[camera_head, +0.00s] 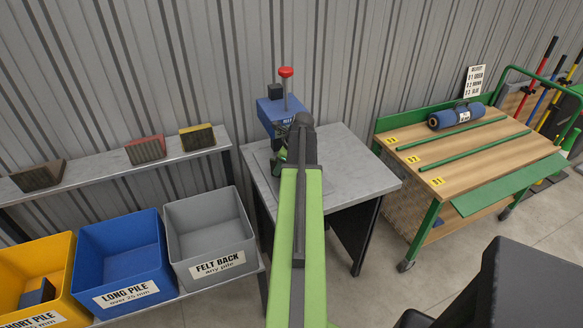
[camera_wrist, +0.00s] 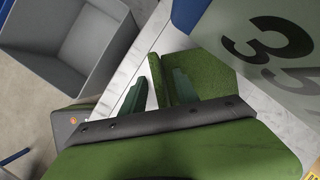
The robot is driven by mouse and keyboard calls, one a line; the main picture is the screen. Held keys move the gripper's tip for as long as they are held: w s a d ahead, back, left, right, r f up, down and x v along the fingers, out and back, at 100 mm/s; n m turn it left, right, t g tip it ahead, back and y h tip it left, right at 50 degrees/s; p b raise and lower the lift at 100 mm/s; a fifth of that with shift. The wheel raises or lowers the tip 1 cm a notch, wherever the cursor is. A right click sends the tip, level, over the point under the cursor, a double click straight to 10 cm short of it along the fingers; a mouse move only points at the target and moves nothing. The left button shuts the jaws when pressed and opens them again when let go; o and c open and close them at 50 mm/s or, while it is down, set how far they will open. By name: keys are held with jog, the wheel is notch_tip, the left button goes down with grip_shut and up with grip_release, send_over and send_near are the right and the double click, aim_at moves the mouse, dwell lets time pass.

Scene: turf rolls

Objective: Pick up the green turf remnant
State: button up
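The green turf remnant (camera_wrist: 212,72) shows in the wrist view just beyond my fingers. An upright green strip (camera_wrist: 156,80) stands between the fingers; I cannot tell whether it is part of the same piece. My gripper (camera_wrist: 160,78) has its two dark green fingers apart, with a visible gap beside the strip, so it looks open. The right finger overlaps the remnant's face; I cannot tell whether it touches. In the head view my arm covers most of this spot on the grey table (camera_head: 350,178), and only a little green shows beside the blue gauge (camera_head: 270,112).
A panel with large digits (camera_wrist: 270,45) is close on the right in the wrist view. Yellow (camera_head: 58,258), blue (camera_head: 120,245) and grey (camera_head: 208,225) bins stand left. A wooden cart (camera_head: 480,150) stands right. The table's right part is clear.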

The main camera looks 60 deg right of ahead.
grip_shut()
dwell(1.4)
